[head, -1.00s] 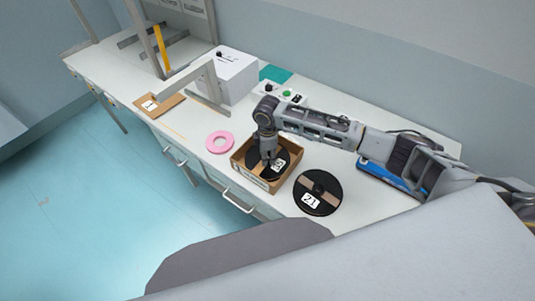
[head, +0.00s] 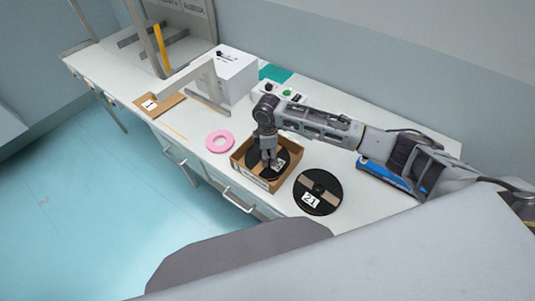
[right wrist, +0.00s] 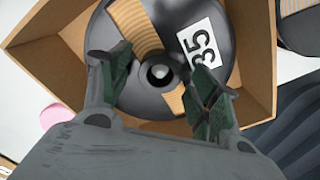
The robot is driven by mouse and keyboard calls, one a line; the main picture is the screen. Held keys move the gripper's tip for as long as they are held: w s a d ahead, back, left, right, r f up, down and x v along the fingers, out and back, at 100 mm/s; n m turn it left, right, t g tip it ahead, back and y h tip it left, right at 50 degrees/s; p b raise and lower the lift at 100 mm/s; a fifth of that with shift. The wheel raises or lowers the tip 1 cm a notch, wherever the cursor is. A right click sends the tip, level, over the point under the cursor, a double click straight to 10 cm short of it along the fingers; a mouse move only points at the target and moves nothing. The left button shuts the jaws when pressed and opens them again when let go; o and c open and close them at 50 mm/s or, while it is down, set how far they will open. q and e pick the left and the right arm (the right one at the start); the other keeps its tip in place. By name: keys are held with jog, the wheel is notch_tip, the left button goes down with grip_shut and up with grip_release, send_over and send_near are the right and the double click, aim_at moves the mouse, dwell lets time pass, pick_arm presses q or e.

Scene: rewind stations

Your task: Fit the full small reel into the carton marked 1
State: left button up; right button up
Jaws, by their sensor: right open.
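A black reel with tan windings and a white label reading 35 (right wrist: 203,45) lies inside an open brown carton (right wrist: 262,60). In the head view this carton (head: 243,173) stands near the front edge of the bench, with the reel inside it. The print on its front is too small to read. My right gripper (head: 268,163) reaches down into it. In the right wrist view my right gripper (right wrist: 158,80) is open, its green-padded fingers on either side of the reel's hub. My left gripper is out of view.
A black reel marked 21 (head: 318,192) lies just right of the occupied carton. A pink ring (head: 219,142) lies to its left. A white box (head: 232,75), a grey bracket and a small control box (head: 277,92) stand behind. A blue item (head: 385,173) lies under my right arm.

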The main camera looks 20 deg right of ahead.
notch_tip(320, 180, up, 12)
jog(key=b, duration=0.1)
jog(key=shift+f, duration=0.15)
dwell(0.4)
dwell(0.7)
